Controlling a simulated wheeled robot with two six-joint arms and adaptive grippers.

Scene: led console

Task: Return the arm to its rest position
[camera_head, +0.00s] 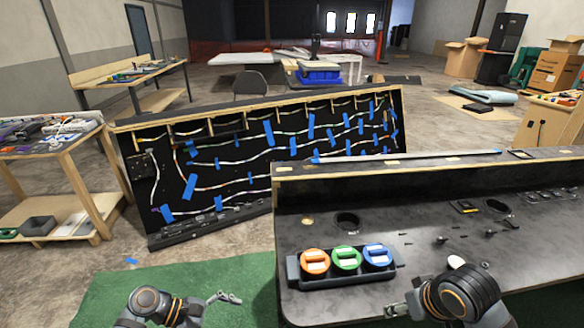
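My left arm (150,304) comes in at the bottom left, over the green mat. Its gripper (228,298) is small in view, left of the console and apart from it; its finger opening is unclear. The black console (400,270) carries a dark tray with an orange button (315,262), a green button (346,258) and a blue button (378,256).
A leaning black wiring board (240,180) with blue tape stands behind the console. A wooden cart (72,165) is at the left, and cardboard boxes (556,72) stand far right. The green mat (115,285) is open floor around my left arm. Small parts lie on the console's right half.

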